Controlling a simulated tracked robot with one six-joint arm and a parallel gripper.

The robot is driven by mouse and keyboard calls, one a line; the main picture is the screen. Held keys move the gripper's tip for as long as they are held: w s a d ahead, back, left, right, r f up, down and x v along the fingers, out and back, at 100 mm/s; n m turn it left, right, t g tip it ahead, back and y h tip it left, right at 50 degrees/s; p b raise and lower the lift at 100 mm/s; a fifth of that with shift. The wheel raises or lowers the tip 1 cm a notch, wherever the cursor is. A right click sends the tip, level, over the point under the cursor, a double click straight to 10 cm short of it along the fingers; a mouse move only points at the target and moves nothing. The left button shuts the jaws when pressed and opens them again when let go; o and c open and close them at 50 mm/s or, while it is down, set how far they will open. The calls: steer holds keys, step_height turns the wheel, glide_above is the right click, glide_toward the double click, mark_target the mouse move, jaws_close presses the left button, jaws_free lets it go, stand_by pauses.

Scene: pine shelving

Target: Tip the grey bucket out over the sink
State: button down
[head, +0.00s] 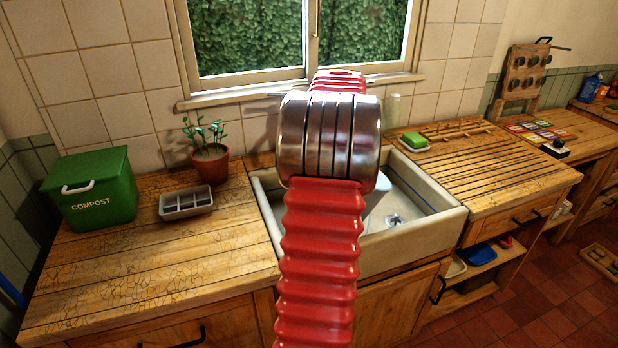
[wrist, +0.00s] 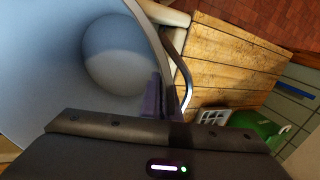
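The grey bucket (wrist: 75,75) fills the upper left of the wrist view, its mouth toward the camera and its round bottom visible inside. I cannot tell whether anything lies in it. A thin curved metal handle shows at its right side. My gripper (wrist: 163,98) appears shut on the bucket's wall, with a purple finger inside the rim. In the head view my arm hides the gripper and most of the bucket; a pale grey part (head: 379,188) shows right of my arm, in front of the sink basin. The pale sink (head: 425,232) has its drain visible.
A green compost bin (head: 95,190), a grey sectioned tray (head: 186,204) and a potted plant (head: 210,163) stand on the left counter. Right of the sink, a green sponge (head: 415,140) lies on a dish by the grooved drainboard (head: 490,165). A window is behind.

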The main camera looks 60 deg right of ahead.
steer(key=shift+w+a+f+g+h, duration=0.15)
steer(key=shift+f+g+h, duration=0.55)
steer(key=shift+f, duration=0.8)
steer(key=shift+w+a+f+g+h, duration=0.1)
steer(key=shift+f+g+h, duration=0.55)
steer(key=shift+f, duration=0.85)
steer(key=shift+w+a+f+g+h, duration=0.15)
steer(key=shift+f+g+h, duration=0.5)
steer(key=shift+f, duration=0.85)
steer(key=shift+s, duration=0.1)
